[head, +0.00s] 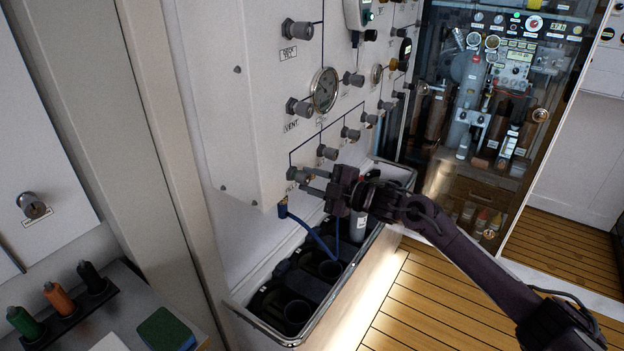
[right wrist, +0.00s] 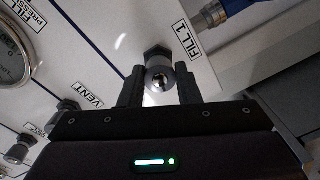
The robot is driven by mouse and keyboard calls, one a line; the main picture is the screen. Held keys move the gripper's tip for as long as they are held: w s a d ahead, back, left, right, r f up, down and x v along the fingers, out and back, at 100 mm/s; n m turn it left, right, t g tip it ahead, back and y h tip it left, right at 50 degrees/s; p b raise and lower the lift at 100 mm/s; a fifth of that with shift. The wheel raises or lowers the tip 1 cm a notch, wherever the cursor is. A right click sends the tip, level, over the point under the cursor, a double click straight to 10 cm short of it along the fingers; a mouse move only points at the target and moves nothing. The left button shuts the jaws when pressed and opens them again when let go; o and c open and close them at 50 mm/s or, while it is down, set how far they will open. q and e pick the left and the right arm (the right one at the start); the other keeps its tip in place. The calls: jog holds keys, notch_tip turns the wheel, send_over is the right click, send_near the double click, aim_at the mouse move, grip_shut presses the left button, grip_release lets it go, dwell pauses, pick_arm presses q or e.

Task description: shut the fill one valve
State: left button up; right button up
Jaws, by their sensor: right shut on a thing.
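The fill one valve is a grey round knob on the white panel; in the right wrist view the knob (right wrist: 158,74) sits between my two fingers, beside the "FILL 1" label (right wrist: 188,41). In the head view the knob (head: 294,174) is the lowest on the panel, partly covered by my fingers. My right gripper (head: 309,181) reaches it from the right and is shut on it; its dark fingers also show in the right wrist view (right wrist: 159,88). The knob's exact turn cannot be told. My left gripper is not in view.
Other knobs, such as the vent knob (head: 298,107), and a round gauge (head: 324,89) stand out from the panel. Below is a trough (head: 239,305) with dark round holders, a grey cylinder (head: 358,226) and blue hoses (head: 311,232). Wooden floor (head: 420,300) lies to the right.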

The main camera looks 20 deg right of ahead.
jog(key=m+p, duration=0.1)
jog(key=m, duration=0.2)
jog(key=shift+m, duration=0.3)
jog(key=m+p, duration=0.1)
jog(key=m, duration=0.2)
jog(key=shift+m, duration=0.3)
jog(key=m+p, duration=0.2)
jog(key=m, duration=0.3)
jog(key=shift+s+p, duration=0.1)
jog(key=shift+p, duration=0.25)
jog(key=shift+a+f+m+y+p, duration=0.15)
jog(key=shift+m+p, duration=0.15)
jog(key=shift+m, duration=0.45)
jog(key=shift+d+m+y+p, duration=0.15)
jog(key=shift+m+p, duration=0.15)
jog(key=shift+m, duration=0.45)
jog(key=shift+a, duration=0.1)
jog(key=o, duration=1)
jog(key=shift+c, duration=0.2)
